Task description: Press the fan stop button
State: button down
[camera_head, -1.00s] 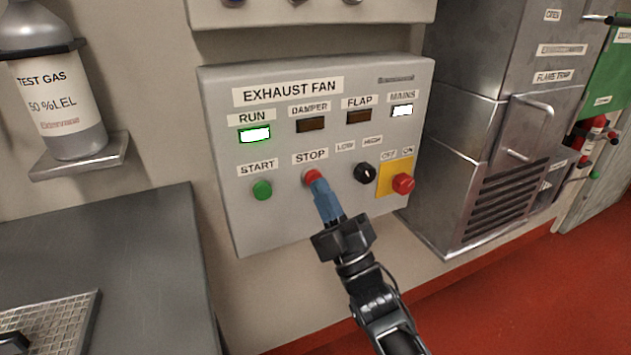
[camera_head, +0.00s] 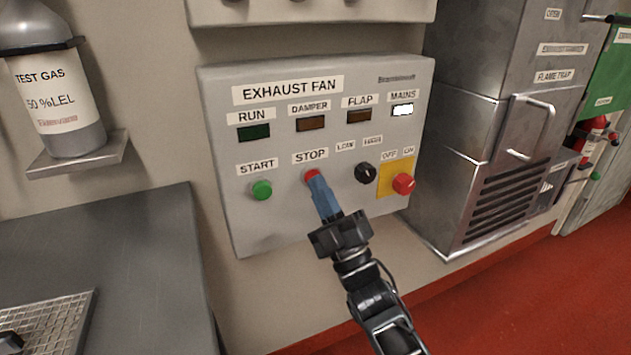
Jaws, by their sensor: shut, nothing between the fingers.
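The red stop button (camera_head: 311,174) sits under the STOP label on the grey exhaust fan panel (camera_head: 235,215). My gripper (camera_head: 316,182) is shut, with its blue fingertips at the button and covering its lower part. The tips appear to touch it; how far the button is pushed in is hidden. The RUN lamp (camera_head: 254,132) is dark green and unlit. The MAINS lamp (camera_head: 402,110) is lit white.
A green start button (camera_head: 261,190) is left of the stop button. A black knob (camera_head: 365,173) and a red switch (camera_head: 403,183) on a yellow plate are to the right. A gas bottle (camera_head: 58,95) stands at left, above a grey bench (camera_head: 130,265).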

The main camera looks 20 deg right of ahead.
dwell(0.3)
jog(key=shift+s+p, duration=0.3)
jog(key=shift+s, duration=0.8)
jog(key=shift+s+p, duration=0.65)
jog(key=shift+s, duration=1.85)
